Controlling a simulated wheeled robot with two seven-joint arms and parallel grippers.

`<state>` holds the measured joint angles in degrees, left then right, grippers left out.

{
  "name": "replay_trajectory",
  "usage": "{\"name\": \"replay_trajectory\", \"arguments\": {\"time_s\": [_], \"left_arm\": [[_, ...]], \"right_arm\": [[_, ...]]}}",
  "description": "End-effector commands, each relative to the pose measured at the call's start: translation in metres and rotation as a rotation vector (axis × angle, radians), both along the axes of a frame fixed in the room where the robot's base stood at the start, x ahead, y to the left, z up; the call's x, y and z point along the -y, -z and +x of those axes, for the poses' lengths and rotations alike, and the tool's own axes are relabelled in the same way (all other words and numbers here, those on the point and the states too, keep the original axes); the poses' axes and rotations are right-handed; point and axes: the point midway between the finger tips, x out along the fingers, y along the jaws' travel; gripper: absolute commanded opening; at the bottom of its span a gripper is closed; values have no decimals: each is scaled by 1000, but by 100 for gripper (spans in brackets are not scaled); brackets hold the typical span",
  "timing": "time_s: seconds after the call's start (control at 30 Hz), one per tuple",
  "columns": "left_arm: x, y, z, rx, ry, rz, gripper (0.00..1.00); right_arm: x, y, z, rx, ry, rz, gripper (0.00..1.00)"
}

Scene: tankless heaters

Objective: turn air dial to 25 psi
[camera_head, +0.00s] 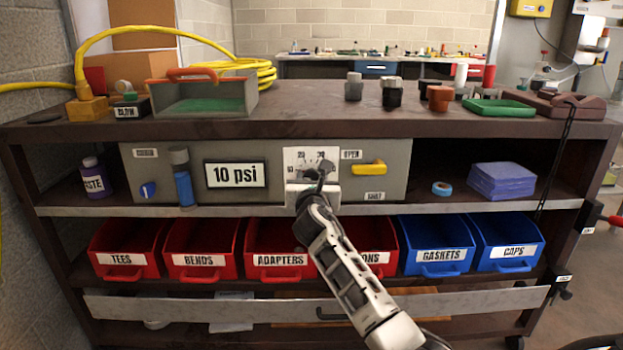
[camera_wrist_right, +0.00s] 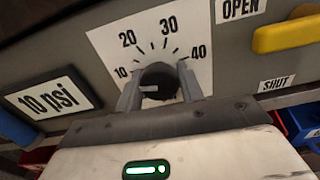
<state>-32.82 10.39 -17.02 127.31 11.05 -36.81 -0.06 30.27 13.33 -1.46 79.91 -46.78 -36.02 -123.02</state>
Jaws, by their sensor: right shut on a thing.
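The air dial (camera_wrist_right: 158,82) is a black knob on a white scale plate (camera_wrist_right: 120,32) marked 10, 20, 30 and 40. In the right wrist view my right gripper (camera_wrist_right: 160,88) has a finger on each side of the knob and is shut on it. A white mark on the knob points left, toward the 10 side. The display (camera_head: 236,174) beside it reads "10 psi". In the head view my right gripper (camera_head: 316,180) reaches the panel and covers most of the dial. My left gripper is not in view.
A yellow lever (camera_head: 369,168) sits right of the dial, between the OPEN and SHUT labels. A blue cylinder (camera_head: 183,184) stands left of the display. Red bins (camera_head: 124,250) and blue bins (camera_head: 437,247) line the shelf below. The grey panel (camera_head: 398,153) sits under the bench top.

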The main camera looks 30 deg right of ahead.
Motion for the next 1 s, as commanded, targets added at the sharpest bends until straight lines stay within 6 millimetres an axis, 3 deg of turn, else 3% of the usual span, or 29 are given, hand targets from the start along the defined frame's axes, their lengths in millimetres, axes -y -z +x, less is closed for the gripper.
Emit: {"name": "replay_trajectory", "arguments": {"time_s": [1.0], "left_arm": [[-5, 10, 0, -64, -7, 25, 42]], "right_arm": [[-2, 1, 1, 457, 0, 751, 15]]}}
